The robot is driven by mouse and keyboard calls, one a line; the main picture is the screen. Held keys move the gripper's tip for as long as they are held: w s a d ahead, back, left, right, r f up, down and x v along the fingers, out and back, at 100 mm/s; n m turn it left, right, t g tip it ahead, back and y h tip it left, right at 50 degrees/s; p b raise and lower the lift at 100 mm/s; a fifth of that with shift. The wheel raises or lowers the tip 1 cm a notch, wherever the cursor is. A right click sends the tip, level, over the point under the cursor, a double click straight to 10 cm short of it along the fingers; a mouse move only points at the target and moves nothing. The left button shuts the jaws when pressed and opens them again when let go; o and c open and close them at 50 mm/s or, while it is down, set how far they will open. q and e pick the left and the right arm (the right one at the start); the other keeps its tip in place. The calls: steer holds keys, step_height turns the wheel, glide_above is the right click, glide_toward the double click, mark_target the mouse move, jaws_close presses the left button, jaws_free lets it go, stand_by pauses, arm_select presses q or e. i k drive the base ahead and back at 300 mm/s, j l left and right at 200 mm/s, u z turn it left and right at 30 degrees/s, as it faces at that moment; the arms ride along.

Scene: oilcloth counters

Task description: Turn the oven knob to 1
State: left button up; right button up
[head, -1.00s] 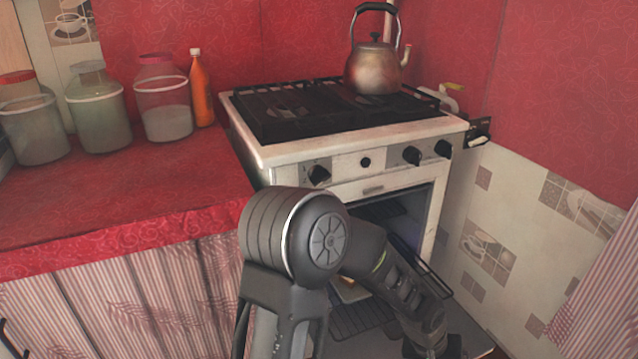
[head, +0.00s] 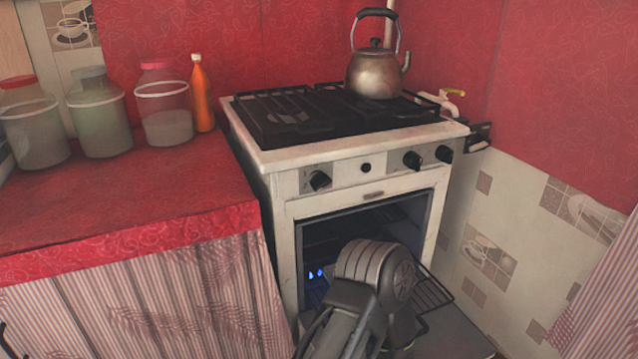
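The white stove (head: 290,212) stands in the middle with its front panel facing me. A black knob (head: 320,180) sits at the panel's left, with faint marks around it. Labels are too small to read, so I cannot tell a knob's setting. The oven is open, with a blue glow (head: 316,273) inside at the left. One of my arms is low in front of the oven opening. Neither gripper shows.
A metal kettle (head: 374,74) stands on the black grates (head: 285,118). A red-covered counter (head: 130,205) with several jars and an orange bottle (head: 201,95) is at left. A wire rack (head: 432,292) sticks out of the oven. A tiled wall (head: 520,225) bounds the right.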

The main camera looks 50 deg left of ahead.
mark_target(318, 181)
steer(key=u, duration=1.65)
steer(key=i+l+u, duration=0.3)
steer(key=k+j, duration=0.1)
